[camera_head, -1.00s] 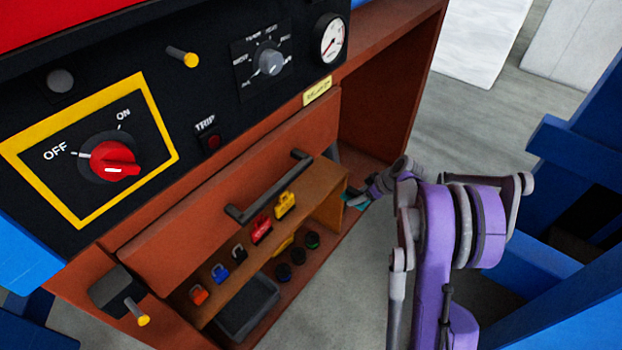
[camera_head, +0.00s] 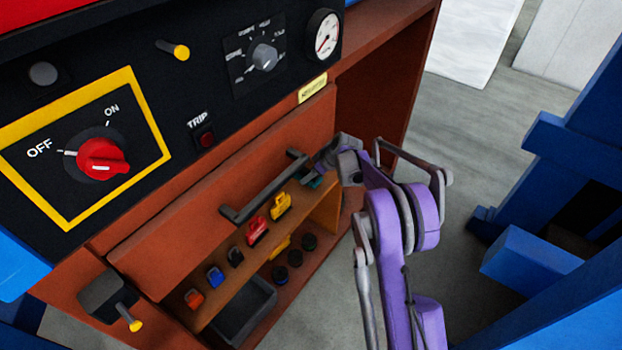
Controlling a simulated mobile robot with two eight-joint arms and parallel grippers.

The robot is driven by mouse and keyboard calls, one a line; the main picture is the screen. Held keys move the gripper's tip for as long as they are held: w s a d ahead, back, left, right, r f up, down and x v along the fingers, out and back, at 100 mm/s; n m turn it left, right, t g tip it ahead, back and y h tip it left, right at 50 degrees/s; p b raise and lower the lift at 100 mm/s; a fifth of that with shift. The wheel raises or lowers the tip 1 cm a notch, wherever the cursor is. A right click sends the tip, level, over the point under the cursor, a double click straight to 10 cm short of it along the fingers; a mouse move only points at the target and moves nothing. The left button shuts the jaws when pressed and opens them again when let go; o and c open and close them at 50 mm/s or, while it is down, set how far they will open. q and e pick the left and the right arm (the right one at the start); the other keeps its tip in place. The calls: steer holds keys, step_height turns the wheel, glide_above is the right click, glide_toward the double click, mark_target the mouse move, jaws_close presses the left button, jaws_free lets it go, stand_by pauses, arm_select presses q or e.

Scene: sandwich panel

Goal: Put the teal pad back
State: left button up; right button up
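My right gripper (camera_head: 319,172) comes in from the right on the purple arm and sits at the right end of the upper shelf, just below the right end of the dark handle. A small teal piece, which looks like the teal pad (camera_head: 315,183), shows at its fingertips and appears to be held between them. The fingers are small and partly hidden by the wrist. My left gripper is not in view.
A brown flap with a dark handle (camera_head: 262,192) stands above the upper shelf (camera_head: 222,295). Several coloured padlocks sit on that shelf; a grey tray (camera_head: 243,314) and round black items are below. A red switch (camera_head: 102,159) is on the panel; open floor (camera_head: 470,125) lies right.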

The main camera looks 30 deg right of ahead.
step_height(320, 180, down, 2)
steer(key=shift+r, duration=0.1)
steer(key=o, duration=1.3)
steer(key=shift+s+d+r, duration=0.1)
steer(key=shift+s+r, duration=0.05)
steer(key=shift+r, duration=0.2)
steer(key=p+v, duration=0.2)
steer(key=v, duration=0.9)
steer(key=shift+r, duration=0.1)
